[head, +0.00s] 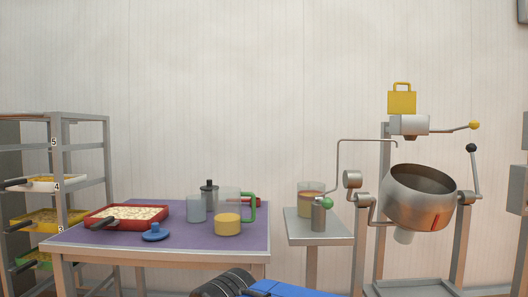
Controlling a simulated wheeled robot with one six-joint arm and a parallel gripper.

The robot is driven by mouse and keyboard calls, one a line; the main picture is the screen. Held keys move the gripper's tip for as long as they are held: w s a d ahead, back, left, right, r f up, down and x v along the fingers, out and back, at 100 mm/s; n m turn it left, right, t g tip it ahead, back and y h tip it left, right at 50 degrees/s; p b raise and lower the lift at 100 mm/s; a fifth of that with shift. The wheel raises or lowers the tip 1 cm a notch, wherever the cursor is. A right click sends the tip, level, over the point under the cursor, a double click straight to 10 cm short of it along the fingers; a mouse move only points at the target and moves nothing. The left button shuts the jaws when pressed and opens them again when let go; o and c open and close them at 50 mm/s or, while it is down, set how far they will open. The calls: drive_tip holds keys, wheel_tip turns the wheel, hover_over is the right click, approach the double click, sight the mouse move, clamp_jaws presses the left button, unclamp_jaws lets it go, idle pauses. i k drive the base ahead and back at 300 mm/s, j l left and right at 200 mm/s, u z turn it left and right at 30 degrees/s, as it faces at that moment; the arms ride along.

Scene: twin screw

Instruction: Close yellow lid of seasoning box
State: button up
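A yellow panel with a loop handle on top (402,102), which looks like the yellow lid, stands upright at the right of the head view. It rises from a small grey box (409,125) on top of the mixer post, which I take to be the seasoning box. The lid looks raised, not lying over the box. The box's inside cannot be seen. My gripper is not in view. Blue and black parts at the bottom edge look like my own arm, well below and left of the lid.
A lever with a yellow knob (474,125) sticks out right of the box. A tilted steel pot (420,196) hangs below. A small side table (337,227) and a purple-topped table (185,235) stand left. A shelf rack (80,117) is far left.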

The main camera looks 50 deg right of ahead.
sight(399, 102)
drive_tip(key=z, duration=2.5)
drive_tip(key=i+l, duration=0.15)
drive_tip(key=l, duration=0.15)
drive_tip(key=i+l, duration=0.1)
drive_tip(key=l, duration=0.15)
